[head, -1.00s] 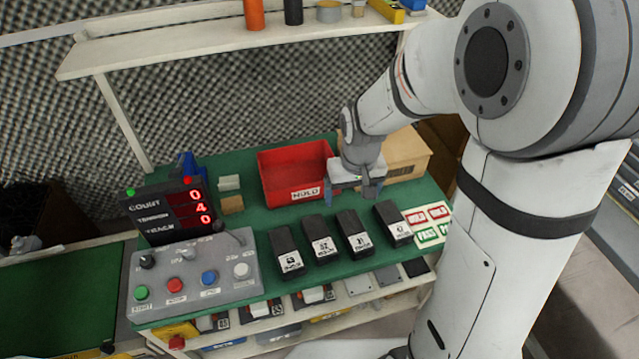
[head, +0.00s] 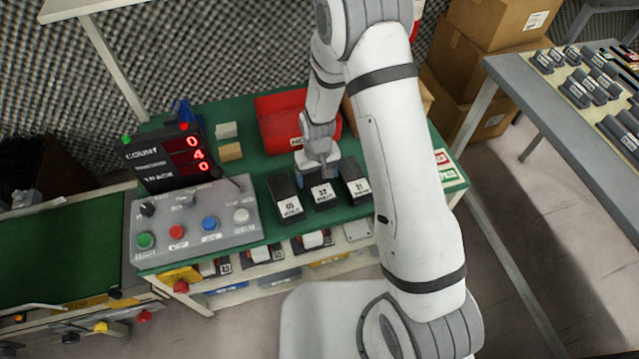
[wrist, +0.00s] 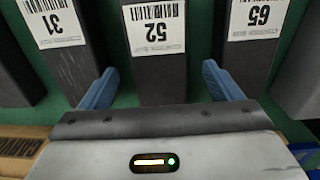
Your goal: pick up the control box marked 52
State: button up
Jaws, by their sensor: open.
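The control box marked 52 (wrist: 157,72) is black with a white label and lies between my two blue fingers in the wrist view. It also shows in the head view (head: 323,197), in a row on the green bench top. My gripper (wrist: 160,88) is open, with one finger on each side of the box and a gap on both sides. In the head view my gripper (head: 317,170) is over the far end of that box. Box 31 (wrist: 68,60) is on the left and box 65 (wrist: 250,65) on the right in the wrist view.
A red HOLD bin (head: 272,108) stands behind the row. A grey button panel (head: 190,228) and a count display (head: 170,158) are to the left. Label cards (head: 446,166) lie to the right. My arm hides part of the bench.

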aim_at(318, 181)
notch_tip(318, 181, down, 3)
jog(key=shift+f, duration=0.2)
jog(key=c, duration=1.3)
